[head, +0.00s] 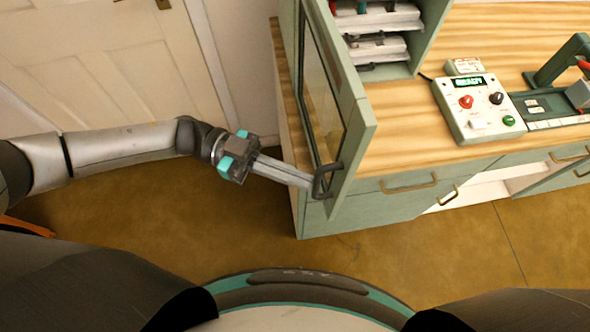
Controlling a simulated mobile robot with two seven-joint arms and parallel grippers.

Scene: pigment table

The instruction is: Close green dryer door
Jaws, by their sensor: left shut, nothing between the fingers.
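The green dryer door (355,120) stands swung open toward me at the left end of the counter, with a dark window panel and a dark handle (327,181) at its lower front edge. The green dryer cabinet (430,42) behind it shows shelves with white trays (378,48). My left gripper (308,182) is shut, with its long fingers pointing right and their tips at the handle on the door's left side. I cannot tell whether the tips touch the handle. Nothing shows between the fingers. My right gripper is not in view.
The wooden counter (400,140) carries a white control box (480,108) with knobs and a green press-like device (560,95) to the right. Green drawers with brass handles (410,186) are below. A white room door (90,60) is at the left. The floor (400,250) in front is clear.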

